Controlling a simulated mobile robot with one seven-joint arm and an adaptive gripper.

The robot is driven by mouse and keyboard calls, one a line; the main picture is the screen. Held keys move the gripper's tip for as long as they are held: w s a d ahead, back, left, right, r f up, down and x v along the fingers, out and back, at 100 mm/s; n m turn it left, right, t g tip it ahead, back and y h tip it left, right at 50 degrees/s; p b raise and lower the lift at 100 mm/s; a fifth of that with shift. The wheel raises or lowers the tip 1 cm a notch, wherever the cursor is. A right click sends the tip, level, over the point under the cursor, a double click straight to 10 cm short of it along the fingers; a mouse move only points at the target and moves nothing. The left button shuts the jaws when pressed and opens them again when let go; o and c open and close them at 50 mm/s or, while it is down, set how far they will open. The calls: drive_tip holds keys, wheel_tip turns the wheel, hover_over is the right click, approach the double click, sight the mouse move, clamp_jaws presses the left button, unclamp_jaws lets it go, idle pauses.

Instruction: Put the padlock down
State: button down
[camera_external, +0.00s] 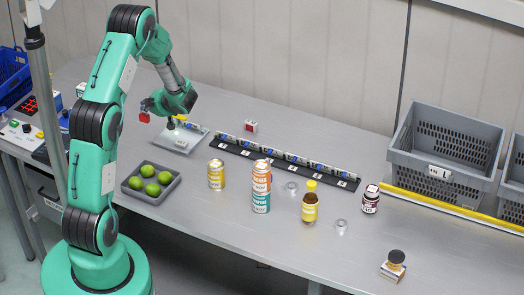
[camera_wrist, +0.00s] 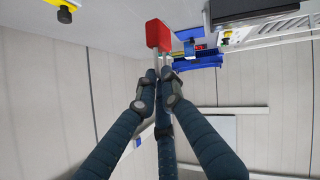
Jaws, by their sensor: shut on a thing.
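The red padlock (camera_external: 144,117) hangs in the air over the back left of the grey table. My gripper (camera_external: 150,104) is shut on it. In the wrist view the red body of the padlock (camera_wrist: 158,33) sits beyond my fingertips (camera_wrist: 161,76), which close around its metal shackle. The padlock looks clear of the table surface. The exact grip on the shackle is partly hidden by the fingers.
A grey tray of limes (camera_external: 150,182), a flat silver plate with a dark knob (camera_external: 182,140) and a black rack of tubes (camera_external: 285,160) are near. Several cans and bottles stand mid-table. A grey crate (camera_external: 444,150) is at right. The front middle is bare.

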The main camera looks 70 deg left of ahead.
sight(148, 116)
wheel_tip(148, 116, up, 10)
drive_tip(key=w+d+m+t+y+b, duration=0.1)
drive_tip(key=w+d+m+t, duration=0.1)
drive_tip(key=w+d, duration=0.7)
drive_tip(key=w+d+m+t, duration=0.2)
drive_tip(key=w+d, duration=0.4)
drive_tip(key=w, duration=0.6)
drive_tip(key=w+d+m+t+b, duration=0.1)
drive_tip(key=w+d, duration=0.4)
drive_tip(key=d, duration=0.3)
drive_tip(key=w+d+m+t, duration=0.2)
drive_tip(key=w+d, duration=0.3)
drive_tip(key=d, duration=0.3)
drive_tip(key=w+d+m+t+b, duration=0.1)
drive_tip(key=w+d, duration=0.4)
drive_tip(key=d, duration=0.4)
drive_tip(key=w+d+m+t+h+b, duration=0.1)
drive_tip(key=d+m+t+h, duration=0.15)
drive_tip(key=d, duration=1.45)
drive_tip(key=w+d+m+t+h, duration=0.1)
drive_tip(key=w+d+m+t, duration=0.2)
drive_tip(key=d, duration=1.5)
wheel_tip(148, 116, down, 18)
drive_tip(key=s+m, duration=0.1)
drive_tip(key=shift+f, duration=0.25)
drive_tip(key=shift+a+h, duration=0.1)
drive_tip(key=shift+h, duration=0.25)
